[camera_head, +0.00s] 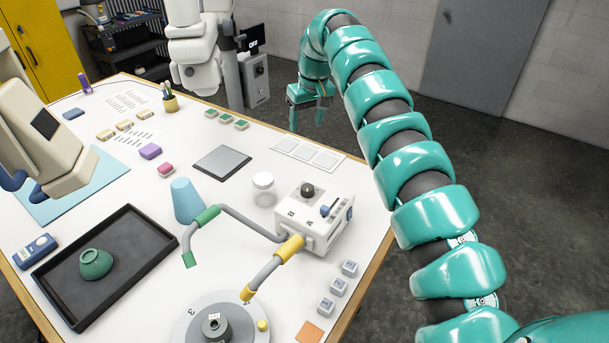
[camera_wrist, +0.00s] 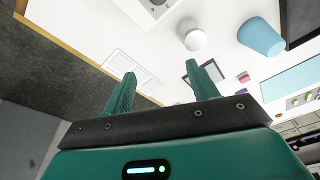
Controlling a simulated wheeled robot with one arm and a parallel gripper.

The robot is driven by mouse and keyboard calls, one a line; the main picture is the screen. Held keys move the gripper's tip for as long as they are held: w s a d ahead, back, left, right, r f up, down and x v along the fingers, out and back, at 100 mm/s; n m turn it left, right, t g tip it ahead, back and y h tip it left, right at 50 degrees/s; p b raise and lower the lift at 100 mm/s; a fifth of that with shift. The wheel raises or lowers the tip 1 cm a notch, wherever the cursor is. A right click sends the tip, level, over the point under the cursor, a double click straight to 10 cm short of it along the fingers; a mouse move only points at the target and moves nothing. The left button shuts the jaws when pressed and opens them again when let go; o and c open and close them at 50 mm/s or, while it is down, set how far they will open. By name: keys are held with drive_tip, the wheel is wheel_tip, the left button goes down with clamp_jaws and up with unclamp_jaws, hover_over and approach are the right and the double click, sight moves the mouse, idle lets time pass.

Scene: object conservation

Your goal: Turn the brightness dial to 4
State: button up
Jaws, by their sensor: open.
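A white box (camera_head: 313,215) stands near the right edge of the table, with a black knob (camera_head: 308,190) on top, printed marks beside it and a blue part on its side. A grey round base (camera_head: 185,322) at the front carries a dark hub (camera_head: 215,328) and a "3" mark. I cannot read which of these is the brightness dial, nor its setting. My gripper (camera_head: 307,112) is open and empty, beyond the table's far right edge and apart from the box. In the wrist view my gripper (camera_wrist: 168,72) shows two separated fingers; part of the box (camera_wrist: 150,8) shows at the top.
A jointed grey arm with green and yellow sleeves (camera_head: 245,222) passes by the box. Pale tiles (camera_head: 308,154) lie flat behind the box.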

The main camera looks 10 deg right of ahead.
drive_tip(key=g, duration=0.2)
approach(308, 187)
drive_tip(key=f+p, duration=0.5)
drive_tip(key=a+f+p, duration=0.1)
drive_tip(key=f+p, duration=0.1)
drive_tip(key=shift+f+p, duration=0.2)
drive_tip(key=shift+p, duration=0.1)
drive_tip(key=shift+d+f, duration=0.1)
drive_tip(key=shift+f, duration=0.65)
drive_tip(key=c, duration=1)
